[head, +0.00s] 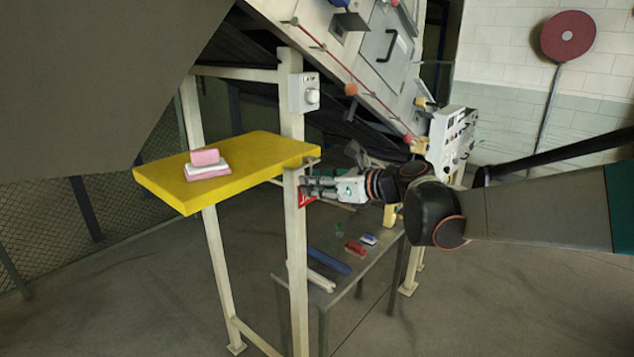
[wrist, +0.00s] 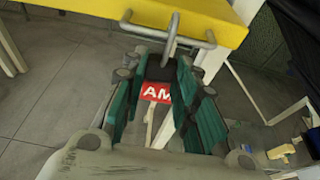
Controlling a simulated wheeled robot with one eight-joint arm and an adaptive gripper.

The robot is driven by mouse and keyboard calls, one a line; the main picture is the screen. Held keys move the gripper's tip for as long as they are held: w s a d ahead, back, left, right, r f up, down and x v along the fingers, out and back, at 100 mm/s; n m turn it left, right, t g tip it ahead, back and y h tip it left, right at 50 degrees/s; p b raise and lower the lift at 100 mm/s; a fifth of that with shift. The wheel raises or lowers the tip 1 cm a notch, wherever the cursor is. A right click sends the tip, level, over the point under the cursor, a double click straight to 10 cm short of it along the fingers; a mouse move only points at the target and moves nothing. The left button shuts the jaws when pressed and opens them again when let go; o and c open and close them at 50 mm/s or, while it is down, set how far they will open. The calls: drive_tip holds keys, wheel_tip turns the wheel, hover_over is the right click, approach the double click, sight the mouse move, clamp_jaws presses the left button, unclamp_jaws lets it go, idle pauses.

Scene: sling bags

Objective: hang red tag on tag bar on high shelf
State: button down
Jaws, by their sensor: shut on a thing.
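The red tag (wrist: 156,93) with white letters hangs between and below the fingertips of my gripper (wrist: 157,68) in the wrist view. A bit of the tag (head: 306,200) shows under my gripper (head: 318,188) in the head view. My gripper is shut on the tag's upper end. A grey loop (wrist: 172,48) rises from between the fingertips and overlaps the tag bar (wrist: 150,31); I cannot tell whether it is around the bar. The bar is a metal rail on the edge of the high yellow shelf (wrist: 85,10), which also shows in the head view (head: 245,165).
Pink and white blocks (head: 207,162) sit on the yellow shelf. A cream post (head: 294,230) stands right beside my gripper. A low grey table (head: 330,293) below holds several small items. A control box (head: 304,93) and slanted machine panels are above.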

drive_tip(key=shift+f, duration=0.4)
drive_tip(key=c, duration=1.2)
unclamp_jaws()
drive_tip(key=shift+o, duration=0.6)
drive_tip(key=o, duration=0.3)
drive_tip(key=shift+s+d, duration=0.1)
drive_tip(key=shift+d, duration=0.05)
drive_tip(key=shift+s+d, duration=1.05)
drive_tip(key=shift+d, duration=0.3)
drive_tip(key=shift+s+d, duration=1)
drive_tip(key=shift+d, duration=0.3)
